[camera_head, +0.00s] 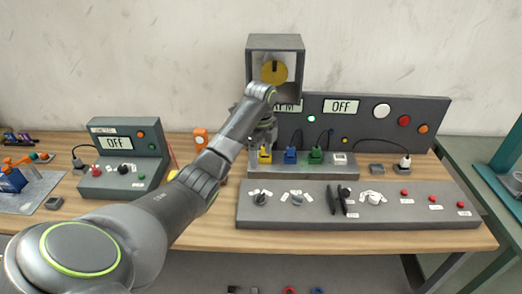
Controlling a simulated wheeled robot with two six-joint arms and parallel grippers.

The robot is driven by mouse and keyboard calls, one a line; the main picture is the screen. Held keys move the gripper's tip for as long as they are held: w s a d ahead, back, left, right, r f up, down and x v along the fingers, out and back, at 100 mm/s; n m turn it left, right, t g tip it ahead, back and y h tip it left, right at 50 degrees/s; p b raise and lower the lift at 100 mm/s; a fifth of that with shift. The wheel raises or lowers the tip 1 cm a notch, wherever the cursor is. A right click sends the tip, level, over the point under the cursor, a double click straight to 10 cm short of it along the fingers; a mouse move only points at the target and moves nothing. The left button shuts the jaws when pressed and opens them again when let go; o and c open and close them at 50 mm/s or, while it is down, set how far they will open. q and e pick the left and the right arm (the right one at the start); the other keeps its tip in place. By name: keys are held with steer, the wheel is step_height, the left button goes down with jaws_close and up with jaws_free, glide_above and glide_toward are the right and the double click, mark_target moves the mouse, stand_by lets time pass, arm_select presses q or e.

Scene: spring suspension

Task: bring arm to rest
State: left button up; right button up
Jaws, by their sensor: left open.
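My left arm reaches in from the lower left across the bench. Its left gripper (268,138) is at the far end, in front of the grey panel and close to the yellow plug block (265,156). The gripper is open, and its fingers are small and partly hidden by the wrist. I cannot tell whether it touches the yellow block. Above it is a grey box (275,43) with a yellow disc (274,71) inside. My right gripper is not in view.
A control panel (340,220) with knobs and red buttons fills the bench front. Blue (290,156) and green (315,156) blocks stand beside the yellow one. A small control box (125,160) reading OFF stands left. Bare wooden bench (210,232) shows between them.

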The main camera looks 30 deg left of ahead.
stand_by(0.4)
arm_select(q)
steer(key=s+d+f+n+t, duration=0.15)
steer(key=s+f+n, duration=0.25)
steer(key=s+f, duration=0.5)
steer(key=s+d+f+n, duration=0.3)
steer(key=s+f+n, duration=0.1)
steer(key=s+f, duration=0.5)
steer(key=s+d+r+n+t+y, duration=0.15)
steer(key=s+n, duration=0.35)
steer(key=s, duration=0.5)
steer(key=s+d+r+n+t, duration=0.1)
steer(key=s+d+r+n, duration=0.3)
steer(key=s, duration=0.7)
steer(key=a+f+n+g+b, duration=0.1)
steer(key=a+f+b, duration=0.15)
steer(key=f, duration=1.25)
steer(key=a+f+g+b, duration=0.1)
steer(key=a+f+b, duration=0.15)
steer(key=f, duration=1.25)
steer(key=s+d+f+b, duration=0.1)
steer(key=s+f+b, duration=0.1)
steer(key=s+f, duration=0.5)
steer(key=s+d+f+b, duration=0.1)
steer(key=s+f+b, duration=0.2)
steer(key=s+f, duration=0.5)
step_height(320, 180, down, 7)
steer(key=shift+d+r+g, duration=0.15)
steer(key=shift+r+g, duration=0.05)
steer(key=shift+g, duration=0.2)
